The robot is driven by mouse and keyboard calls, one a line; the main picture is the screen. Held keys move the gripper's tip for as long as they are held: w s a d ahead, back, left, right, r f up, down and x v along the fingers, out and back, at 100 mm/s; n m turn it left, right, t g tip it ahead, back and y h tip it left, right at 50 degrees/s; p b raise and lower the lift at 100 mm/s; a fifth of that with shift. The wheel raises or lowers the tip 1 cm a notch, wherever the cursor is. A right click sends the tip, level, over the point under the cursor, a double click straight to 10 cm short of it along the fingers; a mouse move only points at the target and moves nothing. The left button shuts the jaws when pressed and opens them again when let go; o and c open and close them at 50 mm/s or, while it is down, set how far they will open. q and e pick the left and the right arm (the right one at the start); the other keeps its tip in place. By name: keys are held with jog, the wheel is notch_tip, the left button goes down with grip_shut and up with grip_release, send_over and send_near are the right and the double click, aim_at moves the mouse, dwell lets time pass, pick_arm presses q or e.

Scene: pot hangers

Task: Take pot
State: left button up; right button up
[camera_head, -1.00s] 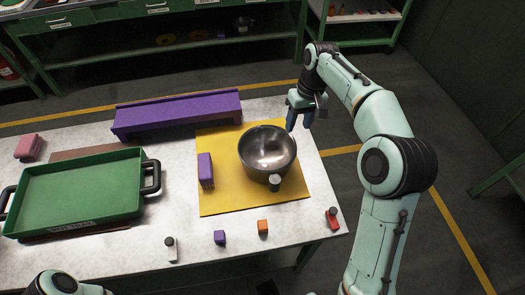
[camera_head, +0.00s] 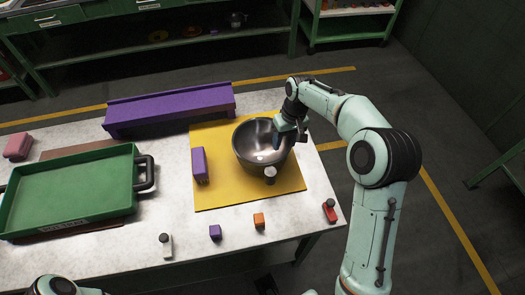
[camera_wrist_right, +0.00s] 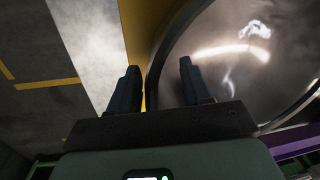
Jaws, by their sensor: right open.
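The pot (camera_head: 256,145) is a shiny steel bowl with a short grey knob-like handle at its front, standing on a yellow board (camera_head: 222,191). My right gripper (camera_head: 284,135) is at the pot's right rim, pointing down. In the right wrist view my right gripper (camera_wrist_right: 157,88) is open, with the pot's rim between its fingers; one finger is over the inside of the pot (camera_wrist_right: 245,60) and the other is outside it. Whether the fingers touch the wall cannot be told. My left arm shows only at the bottom left edge; its gripper is out of view.
A purple rack (camera_head: 170,108) stands behind the board. A purple block (camera_head: 199,165) stands left of the pot. A green tray (camera_head: 70,190) lies at left. Small items line the front: a white bottle (camera_head: 166,246), purple block (camera_head: 215,232), orange block (camera_head: 259,220) and red item (camera_head: 329,211).

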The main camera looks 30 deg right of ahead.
grip_shut()
jog(key=shift+r, duration=0.1)
jog(key=shift+r, duration=0.15)
